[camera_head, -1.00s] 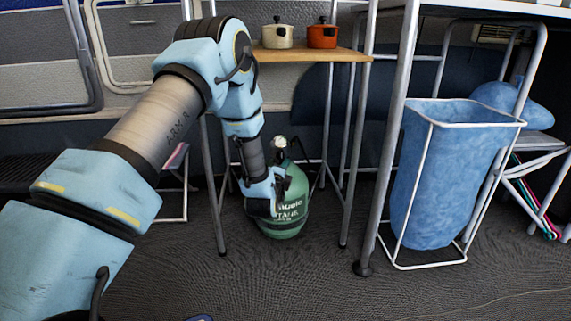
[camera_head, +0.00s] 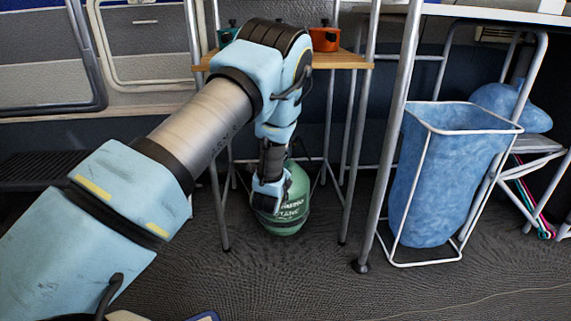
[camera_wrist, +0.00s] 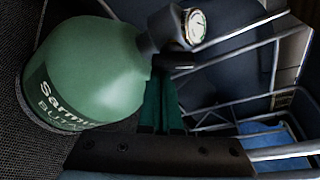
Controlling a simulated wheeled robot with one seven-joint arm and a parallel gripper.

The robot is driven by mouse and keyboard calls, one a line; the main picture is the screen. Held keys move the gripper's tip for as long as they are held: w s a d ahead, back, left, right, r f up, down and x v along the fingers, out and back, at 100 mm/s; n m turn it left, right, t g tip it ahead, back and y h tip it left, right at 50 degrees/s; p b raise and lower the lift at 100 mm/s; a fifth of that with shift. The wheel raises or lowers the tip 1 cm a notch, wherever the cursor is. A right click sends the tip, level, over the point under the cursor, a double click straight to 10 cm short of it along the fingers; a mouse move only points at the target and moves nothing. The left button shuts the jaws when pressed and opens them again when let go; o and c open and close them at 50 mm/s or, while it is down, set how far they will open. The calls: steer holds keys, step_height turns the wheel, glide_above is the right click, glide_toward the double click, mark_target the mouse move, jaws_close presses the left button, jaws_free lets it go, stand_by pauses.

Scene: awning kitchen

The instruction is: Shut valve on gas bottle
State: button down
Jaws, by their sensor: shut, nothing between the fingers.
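The green gas bottle (camera_head: 287,212) stands on the floor under the small wooden-topped stand, partly hidden behind my arm. In the wrist view the bottle (camera_wrist: 95,70) fills the left side, tilted in the picture. Its grey valve with a round white-faced gauge (camera_wrist: 196,26) is at the top centre, with a short black piece just below it. My gripper (camera_wrist: 163,84) points toward the valve, its dark green fingers together and empty, tips close to the black piece. I cannot tell whether they touch. In the head view, my arm hides the valve and fingertips.
The stand's wooden top (camera_head: 345,59) holds an orange pot (camera_head: 325,38) and a teal pot (camera_head: 227,32). Its thin metal legs surround the bottle and arm. A blue bag in a white wire frame (camera_head: 445,180) stands to the right. The floor in front is clear.

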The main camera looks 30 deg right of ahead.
steer(key=m+y+p, duration=0.1)
steer(key=m, duration=0.1)
steer(key=a+m+y+p, duration=0.1)
steer(key=m+p, duration=0.1)
steer(key=m+y+p, duration=0.2)
steer(key=m, duration=0.1)
steer(key=shift+w+a+r+t, duration=0.15)
steer(key=shift+w+r+t, duration=0.05)
steer(key=shift+w+t, duration=0.1)
stand_by(0.7)
steer(key=shift+r+m+y, duration=0.1)
steer(key=shift+m+y, duration=0.2)
steer(key=shift+m, duration=0.2)
steer(key=shift+a+r, duration=0.1)
stand_by(0.4)
